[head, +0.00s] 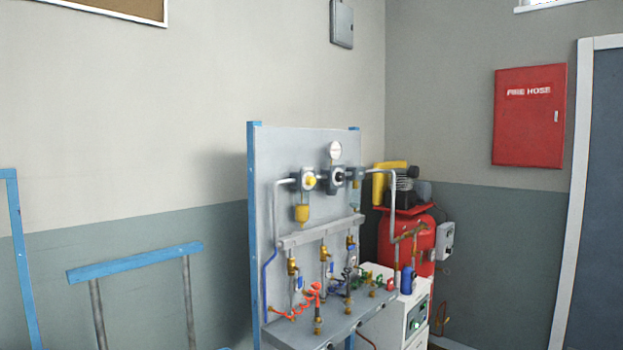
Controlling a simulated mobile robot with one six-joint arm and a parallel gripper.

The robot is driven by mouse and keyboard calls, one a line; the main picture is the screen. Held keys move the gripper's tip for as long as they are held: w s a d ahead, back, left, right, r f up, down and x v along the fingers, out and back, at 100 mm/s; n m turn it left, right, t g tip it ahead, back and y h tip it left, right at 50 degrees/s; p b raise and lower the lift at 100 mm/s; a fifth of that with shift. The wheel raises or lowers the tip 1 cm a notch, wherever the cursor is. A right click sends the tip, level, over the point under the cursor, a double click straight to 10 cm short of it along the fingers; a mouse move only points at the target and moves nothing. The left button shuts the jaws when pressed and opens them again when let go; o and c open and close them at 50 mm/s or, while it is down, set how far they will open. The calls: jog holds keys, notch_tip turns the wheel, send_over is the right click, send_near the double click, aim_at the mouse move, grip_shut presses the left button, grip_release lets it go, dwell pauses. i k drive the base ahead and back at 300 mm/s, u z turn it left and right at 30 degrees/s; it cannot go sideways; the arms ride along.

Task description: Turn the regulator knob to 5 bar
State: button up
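A black round knob (339,177) sits on the upper pipe of a grey panel (285,150) and looks like the regulator knob. A white round gauge (335,150) is right above it. The gauge's needle and scale are too small to read, and I cannot tell the knob's setting. To its left on the same pipe is a unit with a yellow round front (310,181) and a yellow bowl (302,213) below. My gripper is not in this view.
A manifold bar (320,232) with several valves and coiled hoses sits lower on the panel. A white cabinet (393,325) and a red compressor (418,235) stand to the right. A blue-topped rail frame (135,262) stands at left. A red fire hose box (530,116) hangs on the wall.

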aim_at(340, 177)
jog(key=z, duration=0.55)
jog(key=i, duration=2.05)
jog(key=u, duration=0.8)
